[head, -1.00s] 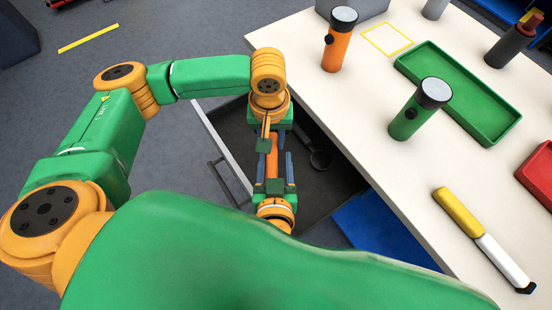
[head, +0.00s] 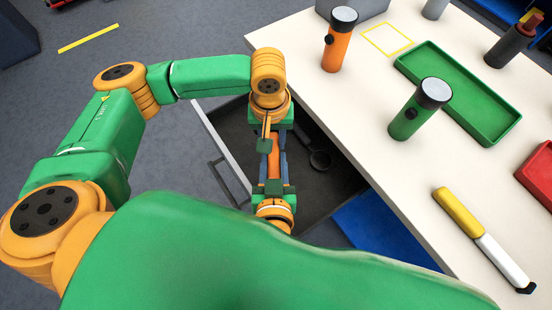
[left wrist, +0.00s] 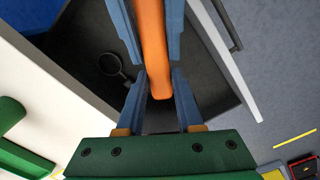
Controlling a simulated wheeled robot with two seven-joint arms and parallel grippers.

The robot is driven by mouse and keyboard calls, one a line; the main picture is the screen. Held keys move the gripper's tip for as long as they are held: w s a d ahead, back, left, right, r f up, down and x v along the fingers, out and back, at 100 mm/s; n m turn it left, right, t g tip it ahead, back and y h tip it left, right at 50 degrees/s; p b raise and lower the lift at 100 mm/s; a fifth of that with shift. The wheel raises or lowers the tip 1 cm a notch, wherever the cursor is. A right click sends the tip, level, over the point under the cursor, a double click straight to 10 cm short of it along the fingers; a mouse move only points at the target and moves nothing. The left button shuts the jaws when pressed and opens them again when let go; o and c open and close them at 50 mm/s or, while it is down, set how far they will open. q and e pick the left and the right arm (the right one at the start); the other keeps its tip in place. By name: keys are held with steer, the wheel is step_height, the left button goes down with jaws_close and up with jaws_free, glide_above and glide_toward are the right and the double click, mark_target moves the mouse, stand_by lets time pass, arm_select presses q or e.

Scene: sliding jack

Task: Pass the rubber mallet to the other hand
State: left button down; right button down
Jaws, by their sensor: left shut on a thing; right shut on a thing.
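The rubber mallet shows as an orange handle (head: 273,157) held over an open drawer; it also shows in the left wrist view (left wrist: 153,45). Its head is not visible. My left gripper (head: 268,139) reaches the handle from the far side and is shut on it; in the left wrist view, the handle's end lies between its blue fingers (left wrist: 159,80). My right gripper (head: 274,172) faces it from the near side and is shut on the same handle. Its blue fingers enter from the top of the left wrist view (left wrist: 152,30).
The open dark drawer (head: 318,190) holds a round black item (head: 320,160). On the white table (head: 350,115) stand an orange flashlight (head: 338,45) and a green flashlight (head: 412,115). A green tray (head: 510,127), a yellow-and-white tool (head: 480,232) and a red bin (head: 540,175) are farther right.

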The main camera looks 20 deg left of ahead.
arm_select(q)
steer(key=shift+s+a+f, duration=0.1)
steer(key=shift+a+f, duration=0.05)
steer(key=shift+a, duration=0.25)
arm_select(e)
steer(key=shift+w+d, duration=0.25)
steer(key=shift+d, duration=0.15)
arm_select(q)
steer(key=c, duration=0.6)
jaws_free()
steer(key=shift+o, duration=0.7)
steer(key=shift+d, duration=0.1)
arm_select(e)
steer(key=shift+a, duration=0.1)
arm_select(q)
steer(key=shift+d, duration=0.1)
arm_select(e)
steer(key=shift+s, duration=0.1)
